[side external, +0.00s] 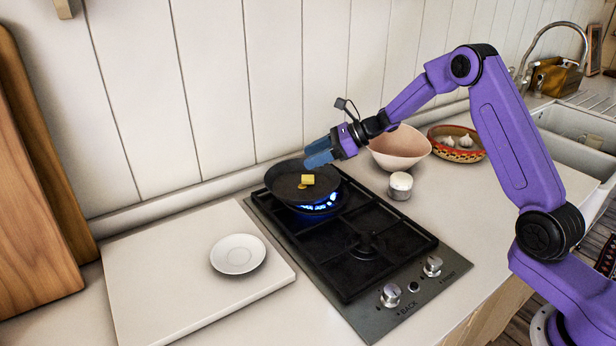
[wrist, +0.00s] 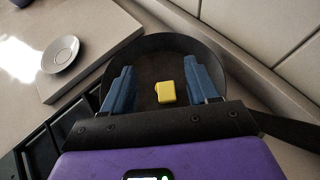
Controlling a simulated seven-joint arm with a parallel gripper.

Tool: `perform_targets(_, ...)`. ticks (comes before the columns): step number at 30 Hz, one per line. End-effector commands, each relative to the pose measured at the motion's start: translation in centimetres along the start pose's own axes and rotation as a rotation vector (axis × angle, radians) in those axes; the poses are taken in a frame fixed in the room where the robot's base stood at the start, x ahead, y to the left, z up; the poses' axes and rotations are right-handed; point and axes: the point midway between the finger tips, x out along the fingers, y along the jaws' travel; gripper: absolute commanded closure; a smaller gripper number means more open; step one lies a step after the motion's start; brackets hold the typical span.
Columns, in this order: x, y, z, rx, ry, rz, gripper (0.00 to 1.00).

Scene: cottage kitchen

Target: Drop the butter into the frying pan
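The black frying pan (side external: 281,182) sits on the far burner of the hob over a blue flame. The yellow block of butter (side external: 307,179) shows over the pan's floor, with a small orange patch just below it. I cannot tell whether the butter touches the pan or is just above it. In the wrist view the butter (wrist: 166,92) appears between my gripper's blue fingers, with gaps on both sides. My gripper (side external: 311,155) is above the pan's back edge, its fingers spread and holding nothing.
An empty white saucer (side external: 238,254) lies on a pale board (side external: 150,290) left of the hob (side external: 390,275). A small white-topped jar (side external: 400,186), a pink bowl (side external: 400,148) and a patterned basket (side external: 457,145) of garlic stand right of the pan. The wall is close behind.

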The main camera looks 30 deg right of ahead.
Motion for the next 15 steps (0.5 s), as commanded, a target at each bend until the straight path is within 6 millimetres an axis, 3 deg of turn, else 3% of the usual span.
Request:
perform_targets(8, -0.2, 0.0, 0.0, 0.0, 0.0, -0.001, 0.41)
perform_targets(15, -3.2, -0.1, 0.0, 0.001, 0.0, -0.004, 0.41)
